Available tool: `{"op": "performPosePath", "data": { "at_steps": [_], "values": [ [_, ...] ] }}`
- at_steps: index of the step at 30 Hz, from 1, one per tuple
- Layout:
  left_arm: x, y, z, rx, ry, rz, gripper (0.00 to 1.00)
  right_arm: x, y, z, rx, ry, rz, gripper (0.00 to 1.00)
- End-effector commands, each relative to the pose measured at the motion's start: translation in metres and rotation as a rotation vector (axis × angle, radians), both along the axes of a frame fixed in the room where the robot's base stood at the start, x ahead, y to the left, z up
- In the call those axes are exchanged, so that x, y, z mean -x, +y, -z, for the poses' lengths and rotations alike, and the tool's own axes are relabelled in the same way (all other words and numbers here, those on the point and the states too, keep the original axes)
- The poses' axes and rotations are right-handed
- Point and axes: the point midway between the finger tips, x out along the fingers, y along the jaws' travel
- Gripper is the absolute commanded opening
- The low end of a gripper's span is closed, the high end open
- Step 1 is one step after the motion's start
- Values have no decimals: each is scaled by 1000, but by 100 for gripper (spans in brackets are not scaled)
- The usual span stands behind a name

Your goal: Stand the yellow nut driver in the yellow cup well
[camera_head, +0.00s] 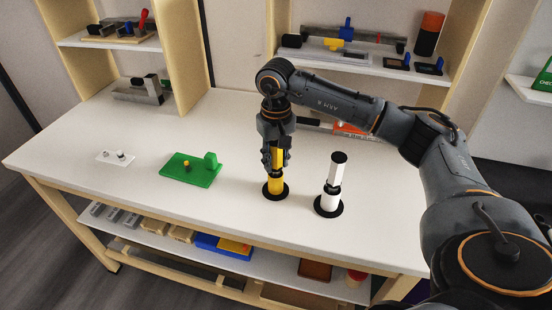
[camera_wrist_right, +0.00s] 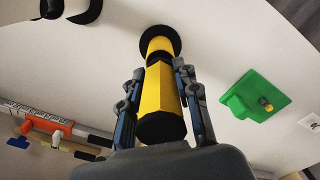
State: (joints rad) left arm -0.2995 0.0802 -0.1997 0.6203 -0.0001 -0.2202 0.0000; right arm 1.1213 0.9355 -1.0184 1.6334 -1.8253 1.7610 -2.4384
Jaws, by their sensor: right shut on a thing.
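The yellow nut driver (camera_wrist_right: 160,92), with a black end cap, is held upright between the fingers of my right gripper (camera_wrist_right: 160,88). In the head view my right gripper (camera_head: 274,158) points straight down, directly over the yellow cup well (camera_head: 275,186), which has a round black base. In the wrist view the driver lines up with the yellow cup well (camera_wrist_right: 159,45). Its lower end is at the cup's mouth; I cannot tell how deep it sits. The gripper is shut on the driver's handle. My left gripper is not in view.
A white cup well (camera_head: 329,201) with a white driver (camera_head: 336,170) standing in it is just right of the yellow one. A green block fixture (camera_head: 190,170) and a small white plate (camera_head: 115,158) lie to the left. Shelves with tools stand behind.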

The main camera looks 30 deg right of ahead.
Motion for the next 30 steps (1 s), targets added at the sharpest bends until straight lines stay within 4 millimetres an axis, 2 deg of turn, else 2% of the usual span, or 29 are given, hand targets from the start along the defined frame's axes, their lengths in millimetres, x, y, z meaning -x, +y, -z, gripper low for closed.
{"op": "performPosePath", "data": {
  "at_steps": [5,6,9,10,20,25,30],
  "values": [
    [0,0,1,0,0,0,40,0,0,0,0,-1,0,1],
    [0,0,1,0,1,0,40,0,0,0,0,-1,0,35],
    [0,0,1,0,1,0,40,0,0,1,0,-1,0,56],
    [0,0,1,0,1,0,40,0,0,1,0,-1,0,58],
    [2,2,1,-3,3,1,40,0,0,-2,0,-1,0,58],
    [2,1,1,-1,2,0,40,-1,0,-23,-2,-4,0,58],
    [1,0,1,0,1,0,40,-1,0,-61,0,-6,-1,58]
  ]
}}
